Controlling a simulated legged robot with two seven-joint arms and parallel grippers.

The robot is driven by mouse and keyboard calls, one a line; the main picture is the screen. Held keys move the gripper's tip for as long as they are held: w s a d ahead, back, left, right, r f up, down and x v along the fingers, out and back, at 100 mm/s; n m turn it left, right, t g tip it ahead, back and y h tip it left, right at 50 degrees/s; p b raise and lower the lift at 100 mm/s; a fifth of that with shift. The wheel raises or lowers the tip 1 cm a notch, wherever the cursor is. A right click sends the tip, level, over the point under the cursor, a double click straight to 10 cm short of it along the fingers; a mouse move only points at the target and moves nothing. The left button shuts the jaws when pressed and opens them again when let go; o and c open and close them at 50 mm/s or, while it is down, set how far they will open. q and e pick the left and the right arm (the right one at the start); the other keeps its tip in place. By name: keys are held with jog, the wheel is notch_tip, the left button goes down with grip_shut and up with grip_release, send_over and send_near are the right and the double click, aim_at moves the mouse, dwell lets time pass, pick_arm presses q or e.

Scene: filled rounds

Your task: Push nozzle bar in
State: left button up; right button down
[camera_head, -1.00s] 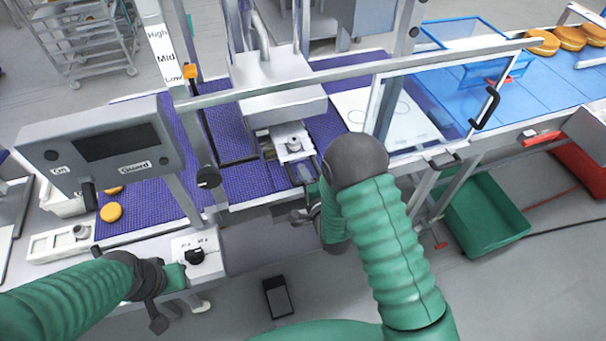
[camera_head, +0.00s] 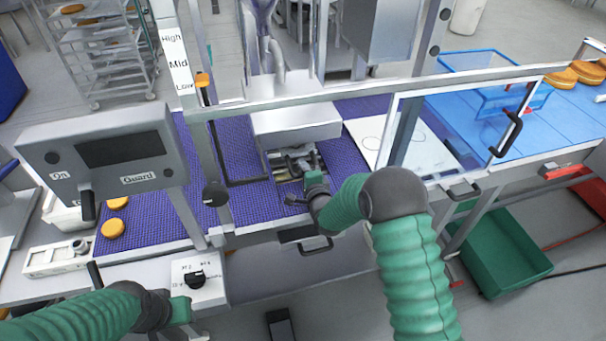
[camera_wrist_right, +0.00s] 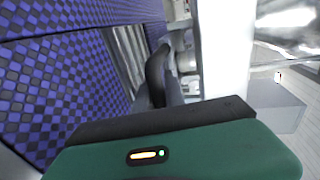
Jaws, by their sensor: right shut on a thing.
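The nozzle bar (camera_head: 285,158) is under the grey depositor housing (camera_head: 295,122), above the purple belt. Only its front part shows, grey and dark. My right gripper (camera_head: 300,172) is at its front and shut on it, with the arm reaching in from the right. In the right wrist view a dark curved handle (camera_wrist_right: 156,75) stands just beyond my green and black gripper body; the fingertips are hidden there. My left gripper (camera_head: 178,305) is low at the left, by the dial box, apart from the bar. Its jaws are not clear.
A guard frame rail (camera_head: 370,88) crosses above the belt, and a clear guard door (camera_head: 450,125) stands right of my arm. The control panel (camera_head: 100,155) is at the left. Round buns (camera_head: 113,228) lie on the purple belt (camera_head: 150,212). A green crate (camera_head: 500,250) is below right.

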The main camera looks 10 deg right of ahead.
jog(key=shift+d, duration=0.35)
